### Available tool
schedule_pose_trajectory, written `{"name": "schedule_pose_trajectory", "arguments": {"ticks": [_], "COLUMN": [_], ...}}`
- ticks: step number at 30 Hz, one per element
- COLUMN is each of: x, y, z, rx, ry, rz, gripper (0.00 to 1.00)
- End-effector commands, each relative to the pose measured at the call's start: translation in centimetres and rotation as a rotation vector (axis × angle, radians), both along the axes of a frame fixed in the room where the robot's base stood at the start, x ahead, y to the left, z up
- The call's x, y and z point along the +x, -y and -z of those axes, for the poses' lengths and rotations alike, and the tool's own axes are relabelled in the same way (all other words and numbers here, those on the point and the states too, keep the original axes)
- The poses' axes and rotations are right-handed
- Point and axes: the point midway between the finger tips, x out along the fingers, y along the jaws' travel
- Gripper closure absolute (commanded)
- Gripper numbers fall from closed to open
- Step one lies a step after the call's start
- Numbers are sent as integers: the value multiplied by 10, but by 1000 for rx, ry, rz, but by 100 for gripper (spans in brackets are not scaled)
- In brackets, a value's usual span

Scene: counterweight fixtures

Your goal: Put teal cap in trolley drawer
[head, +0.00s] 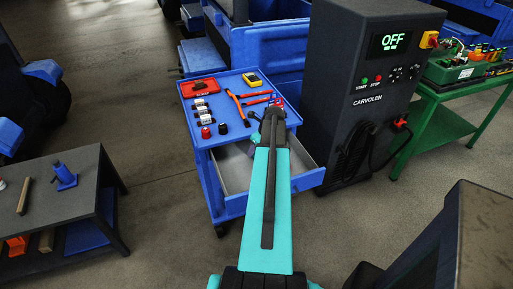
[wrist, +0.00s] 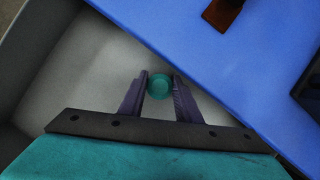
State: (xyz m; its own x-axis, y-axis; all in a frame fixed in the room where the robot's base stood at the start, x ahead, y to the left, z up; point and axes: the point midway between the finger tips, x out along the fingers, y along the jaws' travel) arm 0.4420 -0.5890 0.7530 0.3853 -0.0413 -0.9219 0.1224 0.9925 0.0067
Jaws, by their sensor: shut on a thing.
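The teal cap (wrist: 159,86) is a small round piece between the two fingertips of my gripper (wrist: 158,88) in the wrist view. My gripper is shut on it. Behind the cap lies the pale grey floor of the trolley drawer (wrist: 75,65); I cannot tell how far above it the cap is. In the head view the open drawer (head: 235,170) pulls out from the front of the blue trolley (head: 197,137). My teal arm reaches over it and hides part of the drawer, and the cap cannot be made out there.
The trolley top carries a red case (head: 203,87), a yellow multimeter (head: 252,80), an orange-handled tool (head: 236,104) and several small items. A dark CARVOLEN cabinet (head: 350,90) stands close on the right. A dark bench (head: 60,190) is at the left, with open floor between.

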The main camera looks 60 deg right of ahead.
Motion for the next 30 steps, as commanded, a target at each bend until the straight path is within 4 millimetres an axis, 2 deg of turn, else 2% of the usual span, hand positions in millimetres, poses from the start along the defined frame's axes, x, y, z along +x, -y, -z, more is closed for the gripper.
{"name": "schedule_pose_trajectory", "arguments": {"ticks": [4, 5, 8, 22, 30], "x": [0, 0, 0, -1, -11], "y": [0, 0, 0, 0, -1], "z": [3, 2, 2, -2, -23], "rx": [0, 0, 0, 0, -2], "ry": [0, 0, 0, 0, 1], "rz": [0, 0, 0, 0, 2], "gripper": [79, 67, 50, 49, 49]}}
